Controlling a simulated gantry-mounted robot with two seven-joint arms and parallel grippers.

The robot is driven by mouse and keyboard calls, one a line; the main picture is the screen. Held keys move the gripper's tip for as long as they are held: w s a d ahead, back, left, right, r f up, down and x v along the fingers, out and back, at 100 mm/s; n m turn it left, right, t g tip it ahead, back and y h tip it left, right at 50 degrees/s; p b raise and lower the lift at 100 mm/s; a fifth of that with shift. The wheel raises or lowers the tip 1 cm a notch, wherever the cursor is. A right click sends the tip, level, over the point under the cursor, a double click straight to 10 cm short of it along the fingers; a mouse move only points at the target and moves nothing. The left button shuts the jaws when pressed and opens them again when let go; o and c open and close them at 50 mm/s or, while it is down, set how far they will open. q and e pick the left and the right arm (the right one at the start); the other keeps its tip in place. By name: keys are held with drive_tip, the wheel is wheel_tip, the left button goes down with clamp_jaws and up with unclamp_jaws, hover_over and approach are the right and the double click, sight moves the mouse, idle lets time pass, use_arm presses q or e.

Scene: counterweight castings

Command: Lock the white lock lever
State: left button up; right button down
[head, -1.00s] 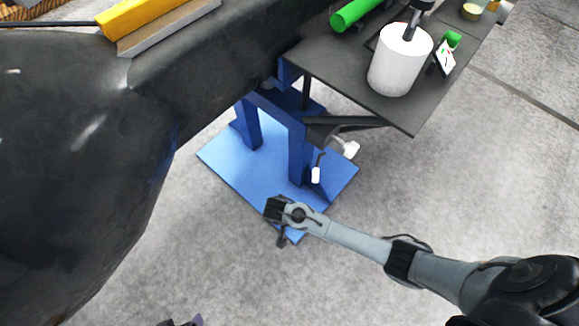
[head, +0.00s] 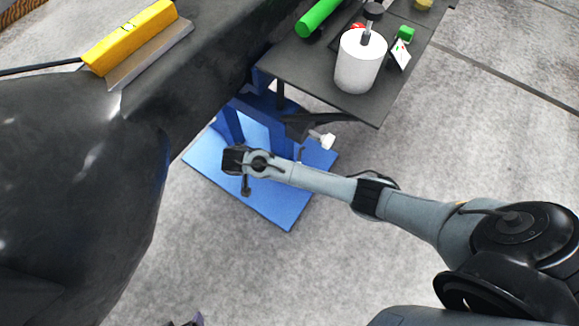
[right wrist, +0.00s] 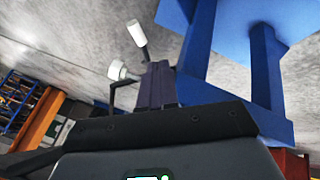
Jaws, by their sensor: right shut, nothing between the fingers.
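The white lock lever (right wrist: 138,34), a white grip on a thin dark rod, shows in the right wrist view at top centre, beyond my fingers. In the head view my right forearm covers it. A wider white knob (right wrist: 118,70) is beside it in the wrist view; the knob also shows below the table edge in the head view (head: 328,141). My right gripper (right wrist: 158,82) is shut and empty, apart from the lever. In the head view the right wrist hangs over the blue base plate. A small purple tip at the bottom edge is probably my left gripper; its jaws are unclear.
The blue stand (head: 285,212) has upright posts near my right wrist. Above it, a dark table (head: 300,68) carries a white cylinder (head: 360,62) and a green cylinder (head: 318,17). A big dark machine body (head: 75,180) fills the left. Grey floor is clear below.

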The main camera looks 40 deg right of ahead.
drive_tip(key=shift+f, duration=0.1)
drive_tip(key=s+d+r+b+x, duration=0.1)
drive_tip(key=s+b+x, duration=0.1)
drive_tip(key=x, duration=1)
drive_tip(key=shift+s+d+f+b, duration=0.3)
drive_tip(key=shift+d+b, duration=0.15)
drive_tip(key=shift+b, duration=0.25)
